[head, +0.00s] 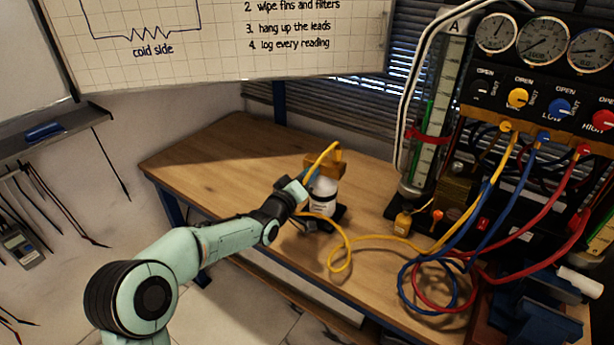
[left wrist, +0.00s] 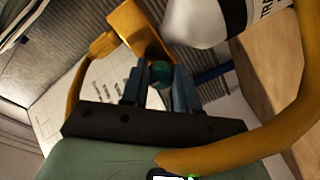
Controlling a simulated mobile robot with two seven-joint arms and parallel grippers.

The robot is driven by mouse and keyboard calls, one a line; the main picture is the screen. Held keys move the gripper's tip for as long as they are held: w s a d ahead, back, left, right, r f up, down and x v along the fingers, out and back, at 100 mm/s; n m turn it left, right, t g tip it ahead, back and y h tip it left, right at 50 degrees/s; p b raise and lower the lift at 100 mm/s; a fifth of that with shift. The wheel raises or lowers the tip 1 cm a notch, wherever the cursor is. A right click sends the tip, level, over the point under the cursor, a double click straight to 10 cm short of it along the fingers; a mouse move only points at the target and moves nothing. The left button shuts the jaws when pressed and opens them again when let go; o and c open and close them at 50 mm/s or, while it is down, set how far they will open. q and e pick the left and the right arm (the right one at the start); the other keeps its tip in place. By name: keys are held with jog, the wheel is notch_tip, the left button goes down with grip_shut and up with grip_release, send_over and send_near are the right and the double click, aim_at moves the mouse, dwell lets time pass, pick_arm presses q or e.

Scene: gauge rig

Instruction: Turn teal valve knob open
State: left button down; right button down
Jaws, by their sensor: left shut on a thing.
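A small white bottle (head: 323,194) with a dark base and a brass-yellow valve block (head: 328,163) on top stands upright on the wooden bench. My left gripper (head: 305,187) reaches it from the left at the height of the valve. In the left wrist view the teal valve knob (left wrist: 161,73) sits between the two blue fingers of my left gripper (left wrist: 158,82), which is shut on it. The yellow valve block (left wrist: 138,30) and the white bottle (left wrist: 215,20) show just beyond. In the head view the knob is hidden by the gripper. My right gripper is not in view.
A yellow hose (head: 350,240) loops from the bottle across the wooden bench (head: 215,155) to the gauge panel (head: 540,95) at right. Blue and red hoses coil near the front. A clear cylinder (head: 433,130) stands behind. The bench's left part is bare.

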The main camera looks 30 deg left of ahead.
pick_arm(q)
jog(key=c, duration=0.8)
grip_release()
jog(key=shift+c, duration=0.2)
jog(key=shift+s, duration=0.1)
jog(key=s, duration=1.3)
jog(key=shift+s, duration=0.15)
jog(key=shift+d, duration=0.15)
